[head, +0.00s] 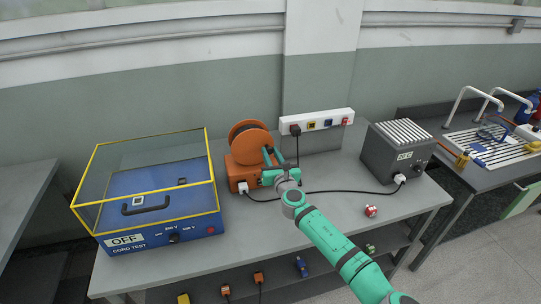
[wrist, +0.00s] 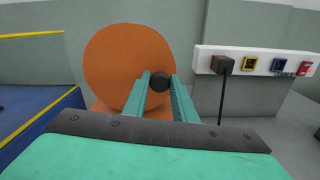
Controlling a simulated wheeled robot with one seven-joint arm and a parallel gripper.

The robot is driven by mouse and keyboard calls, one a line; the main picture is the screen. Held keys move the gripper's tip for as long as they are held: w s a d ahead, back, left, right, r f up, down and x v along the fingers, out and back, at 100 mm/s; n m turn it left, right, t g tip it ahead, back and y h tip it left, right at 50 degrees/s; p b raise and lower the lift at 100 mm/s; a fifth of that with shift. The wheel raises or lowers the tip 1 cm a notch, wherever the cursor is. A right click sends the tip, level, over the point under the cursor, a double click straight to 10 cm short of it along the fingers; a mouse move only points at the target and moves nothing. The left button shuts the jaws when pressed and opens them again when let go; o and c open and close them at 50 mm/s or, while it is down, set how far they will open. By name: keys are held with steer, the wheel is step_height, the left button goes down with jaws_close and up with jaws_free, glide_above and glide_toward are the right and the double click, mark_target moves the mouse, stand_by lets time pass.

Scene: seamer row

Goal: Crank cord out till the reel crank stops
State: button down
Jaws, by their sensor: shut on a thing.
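The orange cord reel (head: 249,148) stands on the grey bench against the wall, left of the power strip. In the wrist view its round orange disc (wrist: 112,62) faces me. The reel crank's dark knob (wrist: 160,81) sits between my fingertips. My gripper (head: 271,154) is shut on this knob, in front of the right part of the disc. In the wrist view my gripper's fingers (wrist: 160,88) show on both sides of the knob. The black cord (head: 330,191) runs from a white plug (head: 243,187) at the reel's base to the grey heater box. The crank's arm is hidden.
A blue cord test box (head: 160,239) with a clear yellow-edged cover, marked OFF, stands left. A white socket strip (head: 317,123) with a dark plug is on the wall. The grey heater (head: 390,158) stands right. A red-white block (head: 371,211) lies near the bench's front edge.

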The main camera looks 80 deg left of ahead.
stand_by(0.4)
steer(key=c, duration=1.5)
jaws_free()
steer(key=shift+o, duration=0.2)
steer(key=w+d, duration=0.1)
steer(key=d, duration=0.9)
steer(key=shift+d, duration=0.35)
